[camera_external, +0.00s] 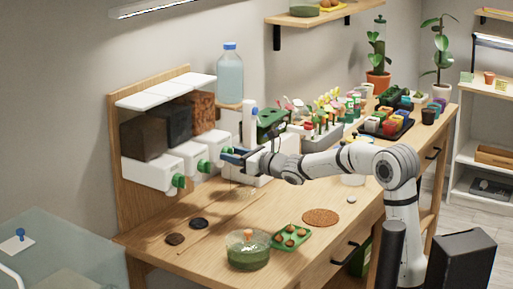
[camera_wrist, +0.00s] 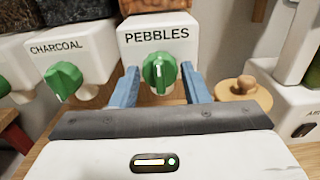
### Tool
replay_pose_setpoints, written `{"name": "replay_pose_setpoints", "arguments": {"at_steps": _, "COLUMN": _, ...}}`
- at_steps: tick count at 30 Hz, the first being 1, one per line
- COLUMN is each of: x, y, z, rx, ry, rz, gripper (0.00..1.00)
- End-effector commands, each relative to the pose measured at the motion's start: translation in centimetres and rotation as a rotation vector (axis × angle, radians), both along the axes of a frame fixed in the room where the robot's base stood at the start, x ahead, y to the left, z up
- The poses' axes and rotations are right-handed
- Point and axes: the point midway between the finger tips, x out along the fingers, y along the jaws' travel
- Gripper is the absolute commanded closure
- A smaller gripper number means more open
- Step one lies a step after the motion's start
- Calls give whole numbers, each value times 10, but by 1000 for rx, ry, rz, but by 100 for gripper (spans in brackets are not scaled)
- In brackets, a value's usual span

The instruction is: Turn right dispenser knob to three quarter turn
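The right dispenser, labelled PEBBLES (camera_wrist: 156,35), is a white box with a green knob (camera_wrist: 158,73) on its front. The knob's white mark stands about upright in the wrist view. My gripper (camera_wrist: 160,68) is open, with one blue finger on each side of this knob and a gap visible on both sides. In the external view my gripper (camera_external: 236,155) is at the rightmost of three dispensers, and its knob (camera_external: 225,154) is partly covered. The middle dispenser, labelled CHARCOAL (camera_wrist: 56,47), has its own green knob (camera_wrist: 64,80) to the left.
The left dispenser's knob (camera_external: 178,181) is farther along the row. A round wooden piece with a stub (camera_wrist: 244,88) lies right of my fingers. A green jar (camera_external: 248,252) and green tray (camera_external: 290,236) sit at the table front.

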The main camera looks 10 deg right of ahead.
Motion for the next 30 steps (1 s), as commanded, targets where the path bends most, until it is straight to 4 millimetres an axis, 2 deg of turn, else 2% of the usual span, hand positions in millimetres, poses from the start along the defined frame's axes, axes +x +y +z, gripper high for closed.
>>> {"name": "replay_pose_setpoints", "arguments": {"at_steps": 1, "x": 0, "y": 0, "z": 0, "rx": 0, "ry": 0, "rz": 0, "gripper": 63}}
{"name": "replay_pose_setpoints", "arguments": {"at_steps": 10, "x": 0, "y": 0, "z": 0, "rx": 0, "ry": 0, "rz": 0, "gripper": 87}}
{"name": "replay_pose_setpoints", "arguments": {"at_steps": 20, "x": 0, "y": 0, "z": -2, "rx": 35, "ry": 35, "rz": 0, "gripper": 87}}
{"name": "replay_pose_setpoints", "arguments": {"at_steps": 30, "x": 0, "y": -1, "z": -2, "rx": 205, "ry": 202, "rz": -1, "gripper": 87}}
